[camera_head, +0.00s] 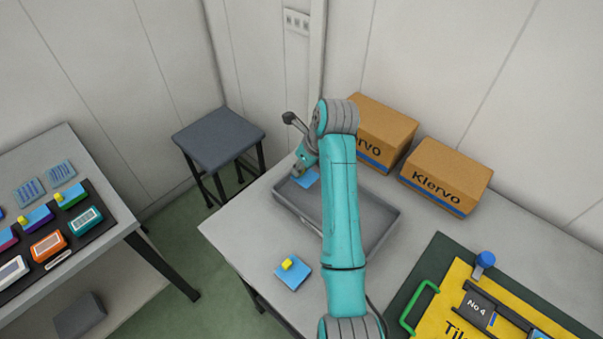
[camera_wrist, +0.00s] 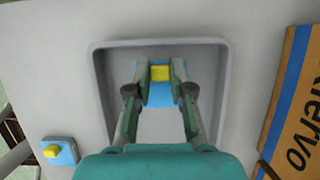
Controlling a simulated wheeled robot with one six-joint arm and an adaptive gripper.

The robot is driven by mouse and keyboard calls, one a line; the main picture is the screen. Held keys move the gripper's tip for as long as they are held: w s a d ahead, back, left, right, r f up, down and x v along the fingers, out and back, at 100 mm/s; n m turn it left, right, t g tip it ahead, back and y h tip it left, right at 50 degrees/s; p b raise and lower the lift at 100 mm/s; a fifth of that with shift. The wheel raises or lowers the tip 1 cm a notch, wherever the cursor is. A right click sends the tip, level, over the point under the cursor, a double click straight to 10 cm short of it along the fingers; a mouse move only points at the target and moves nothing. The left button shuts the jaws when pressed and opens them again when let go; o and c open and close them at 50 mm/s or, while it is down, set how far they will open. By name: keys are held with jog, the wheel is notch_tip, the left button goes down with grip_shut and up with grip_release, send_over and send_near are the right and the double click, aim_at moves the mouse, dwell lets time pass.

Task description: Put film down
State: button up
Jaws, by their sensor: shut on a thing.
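A blue film with a yellow tab (camera_wrist: 160,73) is between my gripper's fingers (camera_wrist: 159,75) in the wrist view. My gripper is shut on the yellow tab, and the blue sheet shows below it. The head view shows the film's blue sheet (camera_head: 309,179) under my gripper (camera_head: 300,170), at the far left part of the grey tray (camera_head: 384,238). I cannot tell whether the film touches the tray floor. A second blue film with a yellow tab (camera_head: 292,274) lies on the table outside the tray; it also shows in the wrist view (camera_wrist: 62,151).
Two Klervo cartons (camera_head: 446,178) stand behind the tray. A green board with a yellow sheet (camera_head: 455,290) lies at the right. A grey stool (camera_head: 218,138) stands behind. The tray floor around the film looks clear.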

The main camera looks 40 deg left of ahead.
aim_at(303, 174)
jog(key=shift+d+f, duration=0.1)
jog(key=shift+f, duration=1.45)
jog(key=shift+f, duration=0.45)
jog(key=o, duration=0.6)
jog(key=shift+o, duration=0.2)
